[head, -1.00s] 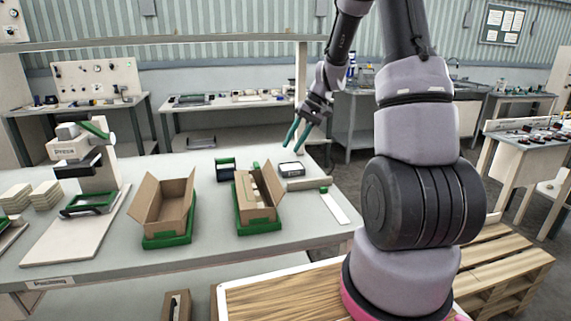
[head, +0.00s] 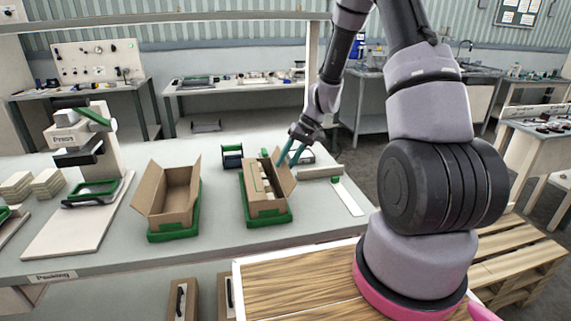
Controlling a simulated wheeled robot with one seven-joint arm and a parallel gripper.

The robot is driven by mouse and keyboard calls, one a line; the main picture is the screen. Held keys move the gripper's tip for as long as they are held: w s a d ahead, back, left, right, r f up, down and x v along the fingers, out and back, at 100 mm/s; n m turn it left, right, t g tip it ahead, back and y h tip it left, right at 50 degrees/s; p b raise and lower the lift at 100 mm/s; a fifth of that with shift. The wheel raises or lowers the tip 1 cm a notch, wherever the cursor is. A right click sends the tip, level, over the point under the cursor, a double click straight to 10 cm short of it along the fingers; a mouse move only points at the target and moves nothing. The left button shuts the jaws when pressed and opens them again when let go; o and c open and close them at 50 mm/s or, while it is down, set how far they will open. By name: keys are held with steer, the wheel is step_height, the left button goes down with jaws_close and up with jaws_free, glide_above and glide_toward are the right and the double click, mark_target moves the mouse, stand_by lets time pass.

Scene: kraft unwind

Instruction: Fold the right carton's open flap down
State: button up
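The right carton (head: 268,212) is an open brown box in a green tray (head: 270,222) on the grey packing table. Pale items (head: 266,186) lie inside it. Its open flap (head: 285,179) stands up and leans outward on the right side. My gripper (head: 287,164) has two teal fingers spread apart, with nothing visible between them. The fingertips are at the far upper end of that flap; I cannot tell whether they touch it.
A left carton (head: 168,192), open and empty-looking, stands in another green tray (head: 174,235). A dark blue-green holder (head: 232,157) is behind the right carton. A press (head: 90,145) is at the left. A white strip (head: 348,198) lies right of the right carton.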

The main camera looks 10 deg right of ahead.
steer(key=shift+a+f, duration=0.2)
steer(key=shift+f, duration=0.15)
jaws_close()
stand_by(1.2)
